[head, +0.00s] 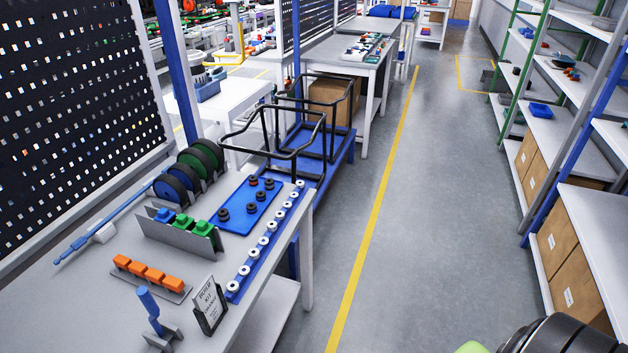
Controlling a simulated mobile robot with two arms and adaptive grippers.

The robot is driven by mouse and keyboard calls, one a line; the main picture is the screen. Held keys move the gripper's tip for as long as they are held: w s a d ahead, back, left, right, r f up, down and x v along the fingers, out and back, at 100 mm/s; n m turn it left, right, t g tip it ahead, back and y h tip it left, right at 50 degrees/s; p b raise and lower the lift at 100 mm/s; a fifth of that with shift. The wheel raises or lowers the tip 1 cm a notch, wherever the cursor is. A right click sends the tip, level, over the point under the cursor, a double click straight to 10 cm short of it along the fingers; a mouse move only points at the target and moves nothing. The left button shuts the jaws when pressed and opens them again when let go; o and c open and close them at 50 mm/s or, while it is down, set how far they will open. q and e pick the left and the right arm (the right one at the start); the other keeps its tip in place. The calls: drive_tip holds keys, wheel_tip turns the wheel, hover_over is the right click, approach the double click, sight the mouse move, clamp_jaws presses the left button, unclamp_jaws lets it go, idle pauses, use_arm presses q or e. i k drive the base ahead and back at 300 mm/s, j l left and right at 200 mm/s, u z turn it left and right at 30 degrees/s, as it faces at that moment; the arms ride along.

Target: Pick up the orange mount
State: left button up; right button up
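Several orange mounts (138,268) sit in a row on a narrow grey strip (174,296) on the near workbench, at the lower left of the head view. They stand close together and look alike. Neither of my grippers shows in the head view. Only a dark rounded part and a light green part, apparently of my own arm, show at the bottom right edge, far from the mounts.
On the bench (80,305), a sign (210,306), a blue-handled tool (148,303) and a grey rack (180,236) with green and blue pieces surround the mounts. A blue cart (325,140) stands behind. The aisle floor (420,220) is clear; shelves (575,145) line the right.

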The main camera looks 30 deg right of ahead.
sight(253, 179)
drive_tip(key=z, duration=0.6)
drive_tip(key=u, duration=2.4)
drive_tip(key=z, duration=2.4)
drive_tip(key=u, duration=0.25)
drive_tip(key=i+l+u, duration=0.15)
drive_tip(key=u, duration=0.2)
drive_tip(key=i+l+u, duration=0.15)
drive_tip(key=l+u, duration=0.15)
drive_tip(key=i+l+u, duration=0.1)
drive_tip(key=l+u, duration=0.25)
drive_tip(key=l, duration=0.1)
